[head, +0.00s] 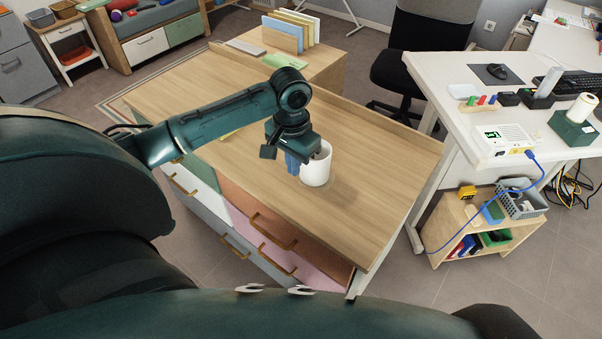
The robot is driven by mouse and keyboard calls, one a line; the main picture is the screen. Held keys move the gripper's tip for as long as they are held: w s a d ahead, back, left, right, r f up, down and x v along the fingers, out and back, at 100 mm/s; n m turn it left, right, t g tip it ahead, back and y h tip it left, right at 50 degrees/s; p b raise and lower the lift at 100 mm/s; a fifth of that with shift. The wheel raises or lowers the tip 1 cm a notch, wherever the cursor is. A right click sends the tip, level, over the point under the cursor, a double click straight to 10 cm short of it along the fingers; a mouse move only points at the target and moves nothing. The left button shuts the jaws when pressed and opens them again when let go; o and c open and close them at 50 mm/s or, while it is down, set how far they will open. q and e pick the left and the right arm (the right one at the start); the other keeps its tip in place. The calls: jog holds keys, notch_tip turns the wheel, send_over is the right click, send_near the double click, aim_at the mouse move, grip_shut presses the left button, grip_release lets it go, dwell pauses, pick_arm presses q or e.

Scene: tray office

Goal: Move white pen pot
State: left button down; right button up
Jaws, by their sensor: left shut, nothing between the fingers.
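The white pen pot (317,169) stands upright on the wooden top of the drawer cabinet (375,175), right of the middle. My left gripper (294,168) points down at the pot's left side. Its blue fingers are shut with nothing between them, and they overlap the pot's left edge in the picture. I cannot tell whether they touch it. The gripper hides part of the pot's rim and what may be inside. My right gripper is not in view.
File holders (284,36) stand on a lower wooden unit at the back. A white desk (450,72) with a white device (503,138) is at the right. A black chair (405,70) stands between. The cabinet top is mostly clear left and right of the pot.

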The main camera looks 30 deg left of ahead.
aim_at(316, 173)
pick_arm(q)
jog(key=shift+n, duration=0.3)
jog(key=f, duration=0.3)
jog(key=a+f, duration=0.1)
jog(key=f, duration=0.4)
jog(key=shift+w+a+f+b, duration=0.2)
jog(key=shift+w+f+b, duration=0.1)
jog(key=shift+f+b, duration=0.1)
jog(key=w, duration=0.2)
jog(key=shift+w+d, duration=0.1)
jog(key=shift+w, duration=0.95)
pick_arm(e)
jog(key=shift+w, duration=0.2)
